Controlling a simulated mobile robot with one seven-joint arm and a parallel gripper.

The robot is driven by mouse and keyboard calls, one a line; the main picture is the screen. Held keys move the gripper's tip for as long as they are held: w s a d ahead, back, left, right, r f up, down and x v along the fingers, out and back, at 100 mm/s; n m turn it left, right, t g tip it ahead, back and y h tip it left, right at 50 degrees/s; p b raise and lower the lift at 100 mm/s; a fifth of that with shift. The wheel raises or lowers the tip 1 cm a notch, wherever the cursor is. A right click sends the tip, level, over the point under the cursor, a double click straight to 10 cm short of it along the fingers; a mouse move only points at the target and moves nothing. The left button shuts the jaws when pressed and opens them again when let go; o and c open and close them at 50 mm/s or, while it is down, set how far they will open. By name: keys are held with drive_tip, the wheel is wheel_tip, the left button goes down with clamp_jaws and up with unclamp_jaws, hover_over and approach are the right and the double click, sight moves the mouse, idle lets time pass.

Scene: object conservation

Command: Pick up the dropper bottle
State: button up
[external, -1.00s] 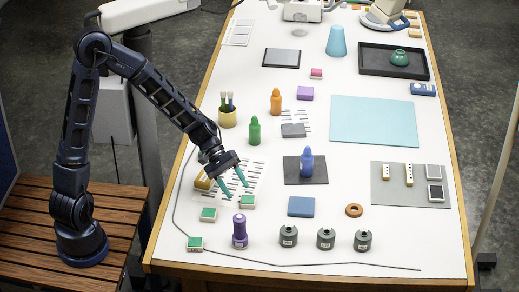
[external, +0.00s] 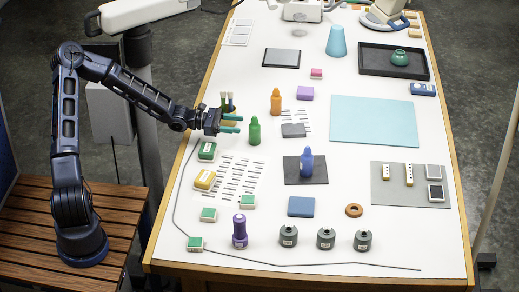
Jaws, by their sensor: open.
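A green bottle with a tapered top (external: 254,133) stands upright on the white table. Similar tapered bottles are the orange one (external: 276,103) behind it and the blue one (external: 306,165) on a dark mat. I cannot tell which of these is the dropper bottle. My gripper (external: 240,124) is open with teal fingers pointing right. Its fingertips are just left of the green bottle in the picture, and nothing shows between them. Whether they touch the bottle cannot be told.
A grey block (external: 293,130) lies right of the green bottle. A purple bottle (external: 239,236) and several grey pots (external: 288,237) stand near the front. A green-and-white box (external: 207,151) lies below my gripper.

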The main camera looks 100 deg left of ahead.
sight(259, 125)
drive_tip(key=shift+n+y, duration=0.6)
drive_tip(key=shift+n, duration=0.2)
drive_tip(key=shift+w+a+f, duration=0.1)
drive_tip(key=shift+w+a, duration=0.4)
drive_tip(key=shift+w, duration=1)
drive_tip(key=shift+w+a+r, duration=0.1)
drive_tip(key=shift+w+a, duration=0.4)
drive_tip(key=shift+w, duration=1)
drive_tip(key=shift+w+a+f, duration=0.1)
drive_tip(key=shift+w+a, duration=0.4)
drive_tip(key=shift+w, duration=1)
clamp_jaws()
